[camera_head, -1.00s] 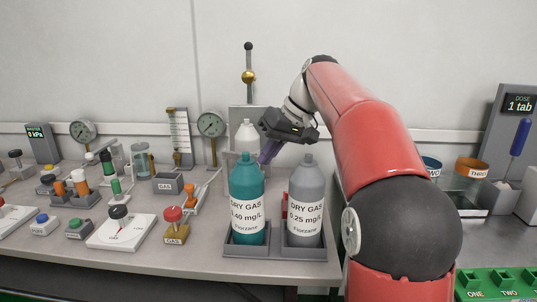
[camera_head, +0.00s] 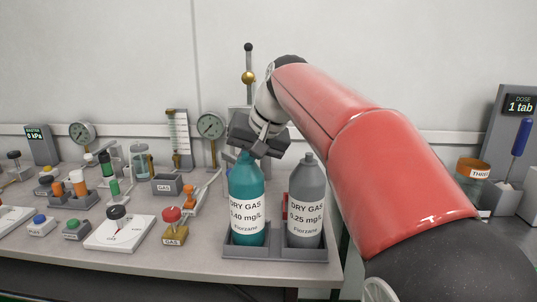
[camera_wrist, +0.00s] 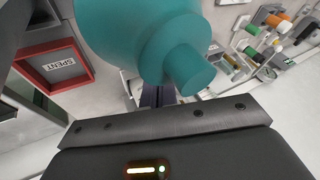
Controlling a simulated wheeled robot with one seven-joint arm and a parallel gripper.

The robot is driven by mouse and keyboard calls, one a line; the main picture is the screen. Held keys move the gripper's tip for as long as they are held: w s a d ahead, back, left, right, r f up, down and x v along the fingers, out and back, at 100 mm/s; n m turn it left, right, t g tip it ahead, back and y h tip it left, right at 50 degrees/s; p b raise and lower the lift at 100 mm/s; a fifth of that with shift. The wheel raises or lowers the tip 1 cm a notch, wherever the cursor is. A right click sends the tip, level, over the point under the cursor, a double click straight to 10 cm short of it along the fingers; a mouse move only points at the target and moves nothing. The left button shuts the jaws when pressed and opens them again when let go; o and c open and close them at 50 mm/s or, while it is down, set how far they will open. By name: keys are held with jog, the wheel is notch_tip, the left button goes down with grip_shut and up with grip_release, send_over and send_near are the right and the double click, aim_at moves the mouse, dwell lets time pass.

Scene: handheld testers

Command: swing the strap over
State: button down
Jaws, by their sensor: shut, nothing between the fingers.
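I cannot make out a strap in either view. My gripper (camera_wrist: 158,95) is shut and empty; in the wrist view its purple-grey fingers pass behind the neck of a teal dry gas bottle. In the head view the gripper body is above and behind this teal bottle (camera_head: 246,205), and the fingertips are hidden. I cannot tell whether the fingers touch the bottle. A grey dry gas bottle (camera_head: 306,200) stands to its right. Both stand upright in a dark grey holder (camera_head: 272,253). The stand behind them is mostly hidden by my gripper.
A red tray marked SPENT (camera_wrist: 50,90) lies near the bottles in the wrist view. A pole with a brass ball (camera_head: 248,76) rises behind my gripper. Gauges, switches and small cylinders crowd the bench to the left.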

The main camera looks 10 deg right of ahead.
jog(key=shift+s+a+p, duration=0.2)
jog(key=shift+a+p, duration=0.1)
jog(key=shift+a, duration=1.2)
jog(key=shift+w, duration=0.1)
